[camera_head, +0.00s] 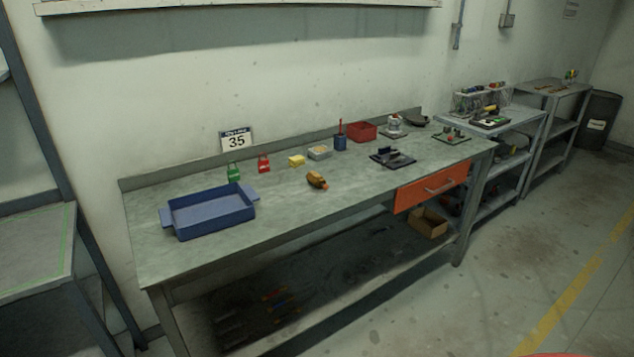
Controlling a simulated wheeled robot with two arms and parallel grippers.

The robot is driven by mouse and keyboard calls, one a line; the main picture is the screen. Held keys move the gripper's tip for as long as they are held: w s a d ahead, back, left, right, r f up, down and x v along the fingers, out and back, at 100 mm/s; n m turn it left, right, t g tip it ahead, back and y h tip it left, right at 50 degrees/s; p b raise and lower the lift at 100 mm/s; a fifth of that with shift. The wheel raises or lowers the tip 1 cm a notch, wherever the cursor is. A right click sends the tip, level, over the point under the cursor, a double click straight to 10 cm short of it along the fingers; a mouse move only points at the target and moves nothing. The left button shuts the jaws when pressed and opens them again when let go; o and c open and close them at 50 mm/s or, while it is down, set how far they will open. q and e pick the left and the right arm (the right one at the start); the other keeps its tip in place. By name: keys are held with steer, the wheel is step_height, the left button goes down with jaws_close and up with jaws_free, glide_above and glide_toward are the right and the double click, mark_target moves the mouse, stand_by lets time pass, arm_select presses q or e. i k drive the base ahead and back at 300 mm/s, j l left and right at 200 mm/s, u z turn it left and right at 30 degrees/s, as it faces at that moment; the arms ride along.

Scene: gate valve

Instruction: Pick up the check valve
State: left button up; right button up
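A small brass-orange fitting (317,180), which looks like the check valve, lies on the grey workbench (290,210) near its middle, toward the front edge. It is small in view, so its details are hard to make out. Nothing touches it. Neither of my grippers shows in the head view.
A blue tray (212,213) sits at the bench's left. Behind the fitting stand green (234,172) and red padlocks (264,163), a yellow block (297,161) and a grey box (319,152). A dark device (392,157) lies to the right. An orange drawer (432,188) hangs below.

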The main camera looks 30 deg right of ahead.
mark_target(312, 177)
steer(key=i+l+z, duration=0.15)
steer(key=l+z, duration=0.15)
steer(key=z, duration=0.15)
steer(key=i+l+z, duration=0.2)
steer(key=z, duration=0.25)
steer(key=i+l+u, duration=0.25)
steer(key=i+l, duration=0.15)
steer(key=i+l+u, duration=0.25)
steer(key=l, duration=0.35)
steer(key=i, duration=0.1)
